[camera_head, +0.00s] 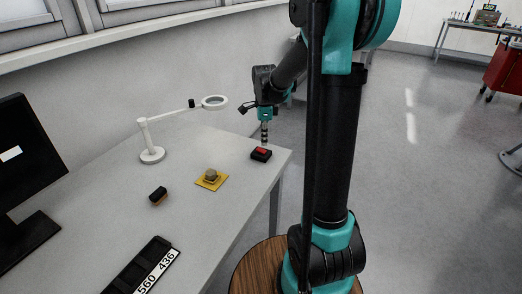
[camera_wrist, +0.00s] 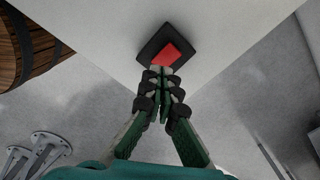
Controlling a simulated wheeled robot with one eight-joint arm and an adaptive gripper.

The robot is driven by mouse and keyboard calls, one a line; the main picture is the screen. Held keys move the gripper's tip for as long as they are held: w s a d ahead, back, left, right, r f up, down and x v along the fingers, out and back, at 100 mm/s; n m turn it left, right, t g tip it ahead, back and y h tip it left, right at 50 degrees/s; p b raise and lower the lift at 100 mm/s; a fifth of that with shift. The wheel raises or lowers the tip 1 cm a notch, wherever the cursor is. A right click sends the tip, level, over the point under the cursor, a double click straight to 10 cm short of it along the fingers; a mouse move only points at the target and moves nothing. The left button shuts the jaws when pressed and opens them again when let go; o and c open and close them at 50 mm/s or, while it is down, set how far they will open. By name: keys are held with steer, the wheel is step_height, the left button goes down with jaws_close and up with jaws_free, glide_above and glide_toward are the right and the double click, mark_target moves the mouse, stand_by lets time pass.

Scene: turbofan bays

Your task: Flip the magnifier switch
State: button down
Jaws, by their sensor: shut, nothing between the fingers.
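The magnifier (camera_head: 214,102) is a white ring lens on a white jointed arm with a round base, standing on the table. The switch is a small black box with a red rocker (camera_head: 261,151), near the table's right corner. In the wrist view the red rocker (camera_wrist: 166,54) sits on its black base, just beyond my fingertips. My gripper (camera_head: 264,142) points down above the switch, its fingers shut and empty. In the wrist view my gripper (camera_wrist: 161,72) has its tips close to the rocker's near edge; I cannot tell whether they touch it.
The grey table (camera_head: 120,215) also holds a yellow pad (camera_head: 218,183) with a small block, a black object (camera_head: 158,195), a black numbered holder (camera_head: 145,268) and a monitor (camera_head: 25,150). A wooden barrel (camera_wrist: 30,45) stands beside the table. Open floor lies to the right.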

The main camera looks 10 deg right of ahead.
mark_target(264, 151)
steer(key=shift+r, duration=2)
